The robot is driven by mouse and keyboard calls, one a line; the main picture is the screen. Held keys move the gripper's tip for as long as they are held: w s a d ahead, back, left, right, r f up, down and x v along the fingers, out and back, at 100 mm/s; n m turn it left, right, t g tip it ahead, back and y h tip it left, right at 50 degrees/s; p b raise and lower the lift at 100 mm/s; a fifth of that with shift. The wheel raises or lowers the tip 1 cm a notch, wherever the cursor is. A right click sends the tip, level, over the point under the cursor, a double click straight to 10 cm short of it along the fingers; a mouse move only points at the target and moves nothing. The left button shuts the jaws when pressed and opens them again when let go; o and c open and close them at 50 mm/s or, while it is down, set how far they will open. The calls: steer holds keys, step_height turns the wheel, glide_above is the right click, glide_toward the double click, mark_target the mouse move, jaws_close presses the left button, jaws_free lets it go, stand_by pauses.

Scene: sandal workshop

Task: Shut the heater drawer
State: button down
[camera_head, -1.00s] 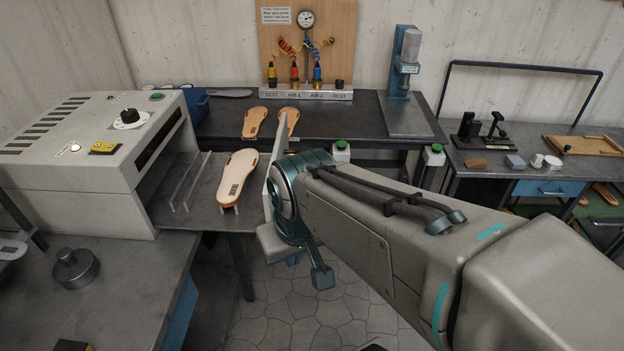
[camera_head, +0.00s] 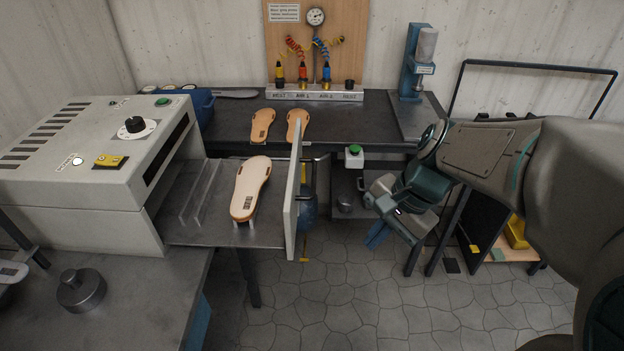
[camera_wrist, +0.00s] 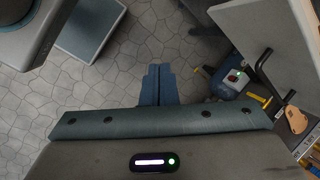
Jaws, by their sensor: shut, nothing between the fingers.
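The heater (camera_head: 75,195) is a beige box with a black dial at the left in the head view. Its drawer (camera_head: 215,230) is pulled out to the right, with a pale upright front panel (camera_head: 292,205). A tan sole (camera_head: 250,188) lies on raised supports on the drawer. My gripper (camera_head: 376,238) is to the right of the front panel, apart from it, pointing down and shut on nothing. In the wrist view my shut blue fingers (camera_wrist: 157,72) are over the floor. The panel (camera_wrist: 265,25) shows there at the upper right, with a dark handle (camera_wrist: 264,62).
A dark back bench (camera_head: 370,120) holds two soles (camera_head: 298,124), an air-gauge board and a blue press (camera_head: 418,60). A blue object (camera_wrist: 228,82) is below the panel on the floor side. Stone floor (camera_head: 370,305) is clear in front of the drawer.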

steer(key=w+a+m+y, duration=0.1)
steer(key=w+m+y, duration=0.3)
steer(key=w+m, duration=0.4)
steer(key=shift+m+y, duration=0.4)
steer(key=shift+m, duration=0.2)
steer(key=x, duration=0.4)
steer(key=a+r+p+x, duration=0.1)
steer(key=x, duration=0.7)
steer(key=shift+w+a+r, duration=0.4)
steer(key=shift+a, duration=0.5)
